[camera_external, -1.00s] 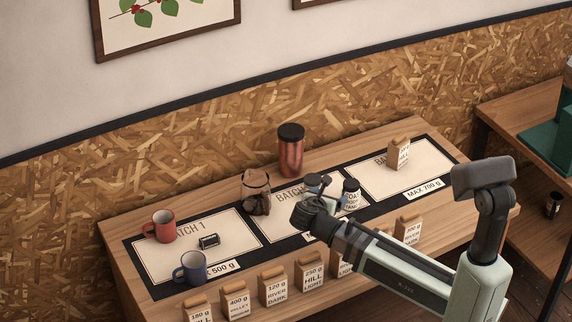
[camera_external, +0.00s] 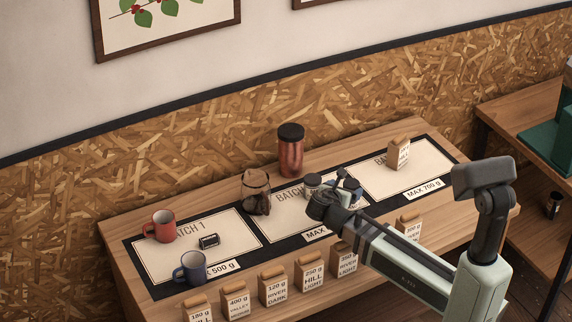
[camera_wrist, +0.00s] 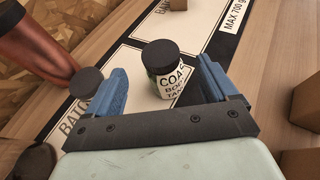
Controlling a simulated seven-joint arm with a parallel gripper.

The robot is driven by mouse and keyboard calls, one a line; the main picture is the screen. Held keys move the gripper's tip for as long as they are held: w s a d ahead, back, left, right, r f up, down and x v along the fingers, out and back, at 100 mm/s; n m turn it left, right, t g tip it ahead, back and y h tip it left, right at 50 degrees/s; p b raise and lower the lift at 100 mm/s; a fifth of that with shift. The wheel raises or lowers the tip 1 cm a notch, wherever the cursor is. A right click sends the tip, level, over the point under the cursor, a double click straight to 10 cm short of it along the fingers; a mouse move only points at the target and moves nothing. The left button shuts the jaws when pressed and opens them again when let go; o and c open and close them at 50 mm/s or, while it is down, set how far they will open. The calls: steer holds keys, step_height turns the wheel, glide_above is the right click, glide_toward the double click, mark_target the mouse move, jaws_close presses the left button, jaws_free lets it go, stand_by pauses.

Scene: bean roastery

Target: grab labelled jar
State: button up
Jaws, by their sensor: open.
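My gripper is open and empty. In the external view my gripper (camera_external: 345,186) is low over the middle mat and mostly hides this jar. A second dark-lidded jar (camera_external: 313,181) stands just left of it; its lid (camera_wrist: 86,82) shows outside the left finger in the wrist view.
A red canister with a black lid (camera_external: 291,153) stands behind the mats, and a tied sack (camera_external: 256,193) is left of the jars. A red mug (camera_external: 160,228) and a blue mug (camera_external: 190,268) are at left. Labelled bags (camera_external: 273,287) line the front; another bag (camera_external: 399,153) is on the right mat.

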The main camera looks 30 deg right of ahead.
mark_target(350, 186)
steer(key=shift+f+x, duration=0.2)
steer(key=shift+x, duration=2.3)
steer(key=shift+s+a, duration=0.1)
steer(key=c, duration=1.3)
